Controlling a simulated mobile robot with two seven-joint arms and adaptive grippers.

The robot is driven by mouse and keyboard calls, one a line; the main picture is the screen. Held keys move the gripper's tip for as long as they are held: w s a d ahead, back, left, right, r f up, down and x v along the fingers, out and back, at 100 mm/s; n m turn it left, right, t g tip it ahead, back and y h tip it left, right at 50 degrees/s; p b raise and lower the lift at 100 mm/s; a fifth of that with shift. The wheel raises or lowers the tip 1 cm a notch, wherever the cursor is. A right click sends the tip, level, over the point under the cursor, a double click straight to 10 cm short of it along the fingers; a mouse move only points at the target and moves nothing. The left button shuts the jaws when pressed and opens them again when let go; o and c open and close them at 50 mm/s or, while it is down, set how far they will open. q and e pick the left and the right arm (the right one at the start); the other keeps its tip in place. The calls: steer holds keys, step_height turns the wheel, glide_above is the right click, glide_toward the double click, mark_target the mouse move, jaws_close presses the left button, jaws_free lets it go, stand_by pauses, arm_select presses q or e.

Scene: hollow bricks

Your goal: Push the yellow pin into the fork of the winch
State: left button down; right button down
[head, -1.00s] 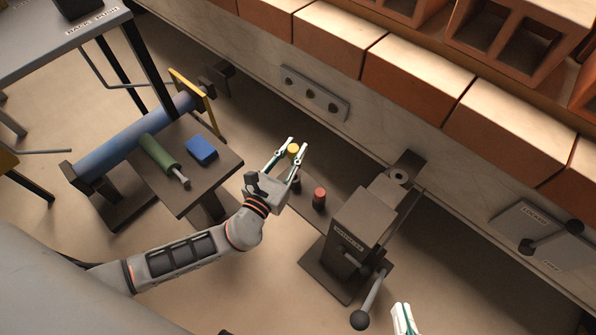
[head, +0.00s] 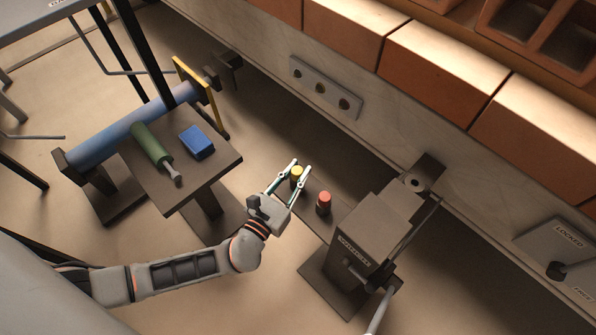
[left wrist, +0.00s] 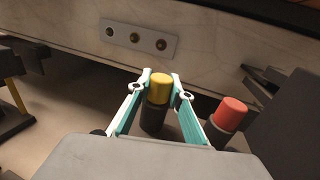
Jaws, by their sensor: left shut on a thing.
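The yellow pin (head: 296,171) has a yellow top over a dark lower part. It stands between the fingertips of my left gripper (head: 301,168), which is shut on it. The left wrist view shows both fingers (left wrist: 161,80) at the sides of the yellow top (left wrist: 159,88). A brown-grey machine with a crank (head: 375,227), probably the winch, stands to the right. My right gripper is out of view.
A red-topped pin (head: 324,199) stands close right of my left gripper. At left, a small table holds a green-handled tool (head: 148,142) and a blue block (head: 197,142). A blue roller (head: 120,135) is behind it. A wall with a socket plate (head: 322,86) closes the back.

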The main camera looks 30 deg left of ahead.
mark_target(293, 176)
arm_select(q)
steer(key=shift+f, duration=0.15)
steer(key=c, duration=1.8)
jaws_free()
steer(key=shift+f, duration=0.15)
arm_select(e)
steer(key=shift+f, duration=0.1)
arm_select(q)
steer(key=shift+s, duration=0.4)
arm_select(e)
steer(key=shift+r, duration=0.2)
arm_select(q)
steer(key=s, duration=0.2)
steer(key=s+p, duration=0.1)
steer(key=s, duration=0.1)
steer(key=s+a, duration=0.1)
steer(key=s, duration=0.1)
steer(key=shift+r, duration=0.35)
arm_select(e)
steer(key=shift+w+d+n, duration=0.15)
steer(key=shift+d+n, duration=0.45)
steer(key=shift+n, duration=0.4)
arm_select(q)
steer(key=shift+s+a, duration=0.1)
steer(key=shift+s, duration=0.4)
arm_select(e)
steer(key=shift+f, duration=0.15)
